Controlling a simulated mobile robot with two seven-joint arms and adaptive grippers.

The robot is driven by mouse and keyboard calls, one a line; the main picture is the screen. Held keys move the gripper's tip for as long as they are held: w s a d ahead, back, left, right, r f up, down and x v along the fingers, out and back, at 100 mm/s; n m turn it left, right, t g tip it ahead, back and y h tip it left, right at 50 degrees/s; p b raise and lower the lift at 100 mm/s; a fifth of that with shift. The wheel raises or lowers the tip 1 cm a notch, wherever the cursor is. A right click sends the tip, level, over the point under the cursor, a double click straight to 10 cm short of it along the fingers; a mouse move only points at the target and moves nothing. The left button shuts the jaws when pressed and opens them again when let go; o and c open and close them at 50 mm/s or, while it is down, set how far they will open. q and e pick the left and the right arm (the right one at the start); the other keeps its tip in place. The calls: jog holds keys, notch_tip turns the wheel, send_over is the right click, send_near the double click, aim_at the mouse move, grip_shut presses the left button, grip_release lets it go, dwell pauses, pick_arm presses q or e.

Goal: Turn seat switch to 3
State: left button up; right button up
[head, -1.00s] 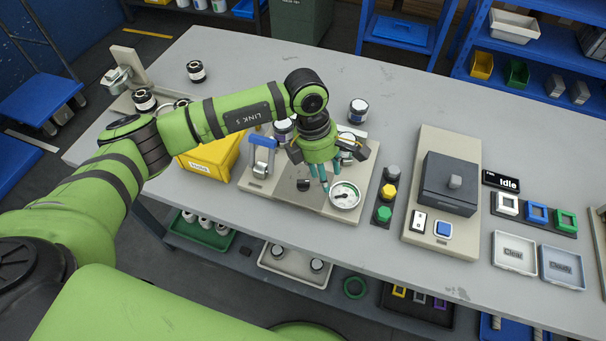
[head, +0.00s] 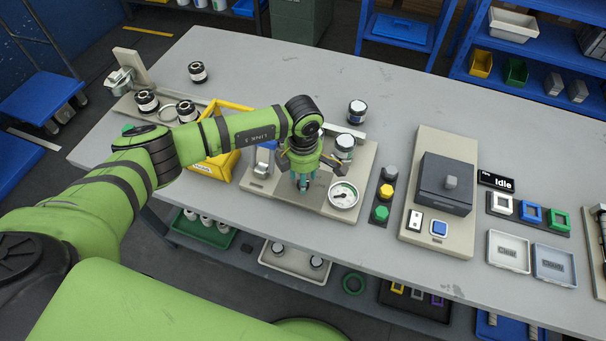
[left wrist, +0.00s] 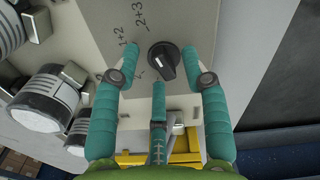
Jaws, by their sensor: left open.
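The seat switch is a black round knob with a raised grip ridge (left wrist: 164,66) on a beige plate in the left wrist view. Handwritten marks "1+2" (left wrist: 129,32) and "2+3" (left wrist: 151,17) stand beside it; another mark is partly hidden by a finger. The ridge runs from upper left to lower right, with a pale mark at its lower end. My left gripper (head: 302,184) is open, its teal fingers pointing down over the fixture plate (head: 262,187). In the wrist view its fingers stand around the knob, with gaps visible. In the head view the gripper hides the knob.
A yellow bin (head: 215,168) stands further left; stacked buttons (head: 387,190) stand right.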

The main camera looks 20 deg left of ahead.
pick_arm(q)
grip_shut()
jog(key=shift+n, duration=0.4)
jog(key=shift+a+f+n+b, duration=0.1)
jog(key=shift+n+b, duration=0.55)
jog(key=shift+n, duration=0.35)
jog(key=n+b, duration=0.1)
jog(key=n, duration=0.2)
jog(key=shift+s+n, duration=0.1)
jog(key=shift+n, duration=0.2)
jog(key=n+b, duration=0.1)
jog(key=n, duration=0.2)
jog(key=shift+n, duration=0.3)
jog(key=shift+s+n+b, duration=0.1)
jog(key=shift+n+b, duration=0.2)
jog(key=shift+n, duration=1.5)
